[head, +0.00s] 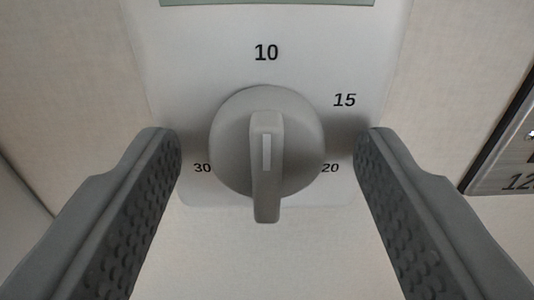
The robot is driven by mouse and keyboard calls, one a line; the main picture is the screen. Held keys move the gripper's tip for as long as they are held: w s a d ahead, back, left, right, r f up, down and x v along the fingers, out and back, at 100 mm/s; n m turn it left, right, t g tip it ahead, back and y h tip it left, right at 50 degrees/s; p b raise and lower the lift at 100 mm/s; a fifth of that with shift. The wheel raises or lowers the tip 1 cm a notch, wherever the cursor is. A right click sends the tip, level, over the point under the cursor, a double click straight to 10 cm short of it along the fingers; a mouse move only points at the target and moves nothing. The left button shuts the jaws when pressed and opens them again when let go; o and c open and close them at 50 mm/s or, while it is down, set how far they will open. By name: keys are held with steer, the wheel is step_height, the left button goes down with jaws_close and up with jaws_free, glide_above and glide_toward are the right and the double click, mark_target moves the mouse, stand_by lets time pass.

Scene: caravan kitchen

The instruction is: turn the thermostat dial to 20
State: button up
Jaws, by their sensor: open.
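The thermostat dial (230,135) is a round grey knob with a raised grip bar across it, on a pale wall panel (200,50). The bar stands upright, and its pale mark sits in its upper half, apparently towards the 10 above. The 15 is at the upper right, the 20 at the lower right and the 30 at the lower left. My gripper (267,150) is open, with one dark textured finger on each side of the dial. A gap shows between each finger and the knob. Any number below the dial is hidden by the bar or out of view.
The lower edge of a greenish display (267,2) shows at the top of the panel. A dark-edged panel with markings (510,178) is at the right edge. The beige wall (450,60) around the thermostat is bare.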

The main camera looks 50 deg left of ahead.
steer(key=c, duration=1)
